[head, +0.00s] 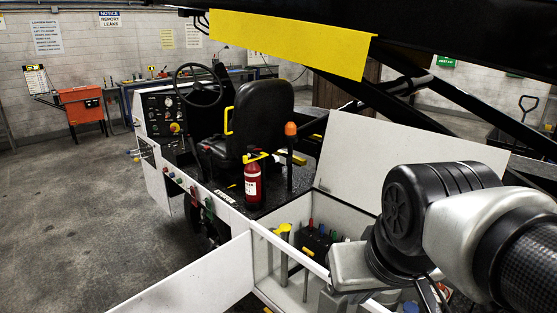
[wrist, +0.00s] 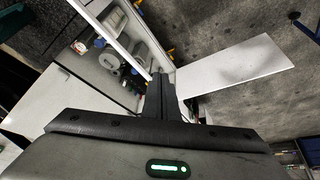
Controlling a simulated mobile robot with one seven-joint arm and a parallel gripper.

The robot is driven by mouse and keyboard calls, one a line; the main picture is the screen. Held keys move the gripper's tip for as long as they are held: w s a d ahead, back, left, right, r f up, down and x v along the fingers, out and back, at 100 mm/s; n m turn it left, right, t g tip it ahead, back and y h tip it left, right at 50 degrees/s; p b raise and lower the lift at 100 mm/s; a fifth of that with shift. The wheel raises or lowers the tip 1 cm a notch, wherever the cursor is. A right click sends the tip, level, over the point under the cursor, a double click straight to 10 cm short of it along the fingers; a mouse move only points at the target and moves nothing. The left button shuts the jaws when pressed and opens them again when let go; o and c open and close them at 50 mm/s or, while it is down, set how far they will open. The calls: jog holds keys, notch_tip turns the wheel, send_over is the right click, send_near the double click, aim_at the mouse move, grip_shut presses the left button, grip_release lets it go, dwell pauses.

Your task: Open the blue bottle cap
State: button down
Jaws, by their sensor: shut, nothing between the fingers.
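My gripper (wrist: 160,78) shows in the wrist view as dark fingers pressed together, with nothing between them. It is over the edge of an open white compartment (wrist: 126,22). A small blue cap-like part (wrist: 99,42) shows inside, beside a grey rounded container (wrist: 110,61). Another small blue spot (wrist: 134,71) lies closer to my fingers; I cannot tell which one is the bottle cap. In the head view a blue part (head: 410,307) shows at the bottom edge, partly hidden by my arm. My fingertips are not clear there.
The white lid (head: 400,165) stands raised behind the compartment, and a white door (head: 190,278) swings out at the front. A black battery-like box (head: 317,240) and a yellow-topped item (head: 283,231) sit inside. A red bottle (head: 252,183) stands on the deck beside the seat.

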jog(key=w+d+f+n+g+h+b, duration=0.1)
jog(key=w+d+f+g+h+b, duration=0.3)
jog(key=f, duration=0.6)
jog(key=w+d+f+n+g+h+b, duration=0.1)
jog(key=w+d+f+g+b, duration=0.2)
jog(key=d+f, duration=0.45)
jog(key=n+t+h+b, duration=1.2)
jog(key=n+t+b, duration=0.4)
jog(key=n, duration=0.8)
send_near(409, 312)
jog(key=shift+w+d+p, duration=0.75)
jog(key=shift+w+d, duration=0.4)
jog(key=shift+d, duration=0.15)
jog(key=shift+f+t, duration=0.1)
jog(key=shift+t, duration=0.2)
